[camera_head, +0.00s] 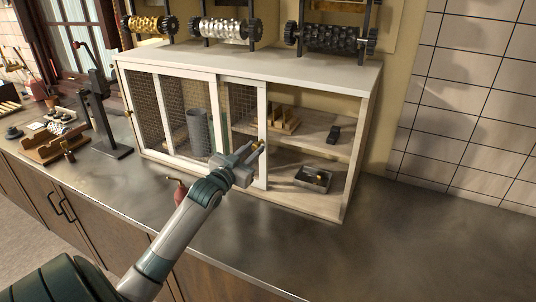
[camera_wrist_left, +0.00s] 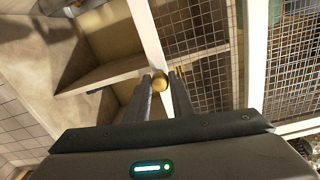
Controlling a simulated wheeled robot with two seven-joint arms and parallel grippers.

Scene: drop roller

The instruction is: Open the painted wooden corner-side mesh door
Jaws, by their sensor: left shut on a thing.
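The white painted wooden cabinet (camera_head: 300,74) stands on the counter. Its corner-side mesh door (camera_head: 262,110) has a white frame and wire mesh and sits mid-front, partly overlapping the left mesh door (camera_head: 175,115). The right part of the front is open onto shelves. In the left wrist view the door's stile (camera_wrist_left: 145,32) carries a round brass knob (camera_wrist_left: 159,83). My left gripper (camera_head: 257,148) is shut on this knob, with its two fingers (camera_wrist_left: 168,86) on either side. The fingers and wrist hide part of the door's lower stile. My right gripper is not in view.
Inside are a wooden rack (camera_head: 280,122), a dark item (camera_head: 333,134) and a small tray (camera_head: 313,179). Patterned rollers (camera_head: 224,29) hang above. A red-handled tool (camera_head: 179,192) and a black stand (camera_head: 108,148) are on the counter. The counter at right is clear.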

